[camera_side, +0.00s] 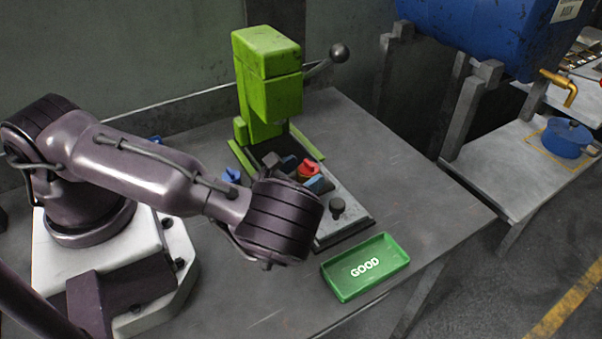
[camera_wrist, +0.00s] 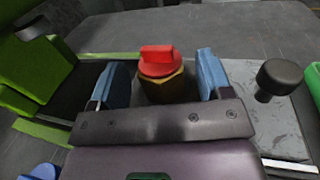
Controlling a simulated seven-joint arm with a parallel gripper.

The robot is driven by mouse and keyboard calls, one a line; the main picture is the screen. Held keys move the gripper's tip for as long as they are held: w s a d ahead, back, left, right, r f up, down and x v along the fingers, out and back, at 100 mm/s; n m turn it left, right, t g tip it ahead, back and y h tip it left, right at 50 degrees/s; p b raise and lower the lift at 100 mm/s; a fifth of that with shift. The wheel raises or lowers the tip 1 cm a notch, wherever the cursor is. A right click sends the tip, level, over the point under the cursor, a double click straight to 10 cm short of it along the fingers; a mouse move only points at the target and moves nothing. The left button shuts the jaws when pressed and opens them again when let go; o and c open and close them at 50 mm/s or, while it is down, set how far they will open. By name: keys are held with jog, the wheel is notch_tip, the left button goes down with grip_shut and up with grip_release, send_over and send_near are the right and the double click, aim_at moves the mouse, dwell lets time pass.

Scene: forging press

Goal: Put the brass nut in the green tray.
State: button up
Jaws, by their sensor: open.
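The brass nut (camera_wrist: 163,92) stands upright in the wrist view with a red piece (camera_wrist: 158,60) on top. My gripper (camera_wrist: 160,76) is open, with one blue-padded finger on each side of the nut. A gap shows between the nut and each finger, so it is not clamped. In the side view the red top (camera_side: 308,169) shows between the blue fingertips, over the press bed; my wrist hides part of the area. The green tray (camera_side: 343,287), marked GOOD, lies on the table in front of the press, to the right of my wrist. It looks empty.
The green press (camera_side: 268,85) stands behind my gripper, with a ball-ended lever (camera_side: 339,53). A black knob (camera_side: 337,207) rises from the press plate between my gripper and the tray. A blue item (camera_side: 232,175) is left of the press. The table right of the plate is clear.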

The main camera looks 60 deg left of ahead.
aim_at(299, 175)
jog(key=v, duration=0.5)
jog(key=r+n+y, duration=0.1)
jog(key=a+r+n+y, duration=0.1)
jog(key=r+n+y, duration=0.2)
jog(key=n+y, duration=0.1)
jog(key=shift+w+a+r+g, duration=0.15)
jog(key=shift+w+r+g, duration=0.1)
jog(key=shift+w+g, duration=0.15)
jog(key=s+a+r+n+g+y, duration=0.35)
jog(key=r+n+g, duration=0.25)
jog(key=n+g, duration=0.35)
jog(key=s+a+r+n+g+y, duration=0.2)
jog(key=s+r+n+g, duration=0.3)
jog(key=n+g, duration=0.4)
jog(key=s+d+r+n+t+h, duration=0.2)
jog(key=d+r+n+t+h, duration=0.1)
jog(key=r+n+h, duration=0.2)
jog(key=s+d+r+n+t+h, duration=0.1)
jog(key=d+r+n+t+h, duration=0.2)
jog(key=r+h, duration=0.6)
jog(key=shift+s+d+r+n+t, duration=0.35)
jog(key=shift+d+n, duration=0.15)
jog(key=shift+n, duration=0.35)
jog(key=shift+o, duration=0.4)
jog(key=shift+d+r+t+h, duration=0.2)
jog(key=shift+r+t+h, duration=0.05)
jog(key=shift+r+t, duration=0.1)
